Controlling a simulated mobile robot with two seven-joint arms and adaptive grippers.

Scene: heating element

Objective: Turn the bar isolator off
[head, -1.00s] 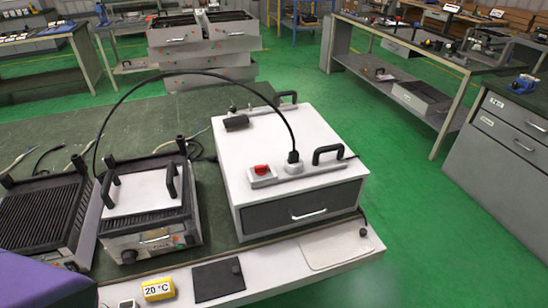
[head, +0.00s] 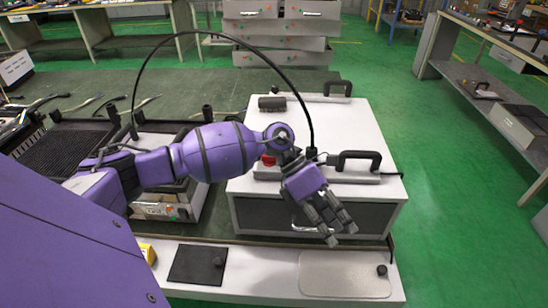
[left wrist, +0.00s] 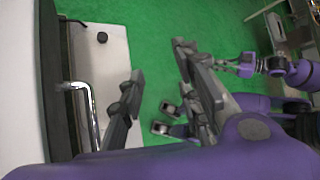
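The power bar (head: 345,177) lies along the front edge of the white box top. Its red isolator switch (head: 268,160) is at the left end, partly hidden by my left wrist. The black plug (head: 311,153) stands upright in the bar beside it. My left gripper (head: 340,232) hangs in front of the box, to the right of and below the switch. In the left wrist view its fingers (left wrist: 160,60) are apart with nothing between them. A purple arm with a gripper (left wrist: 240,67), apparently my right, shows at the right there; its fingers are too small to read.
The white box (head: 350,125) has black handles and a dark drawer with a metal handle (left wrist: 75,87). A black cable (head: 180,35) arches left from the plug. Grill units (head: 70,150) stand left of the box.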

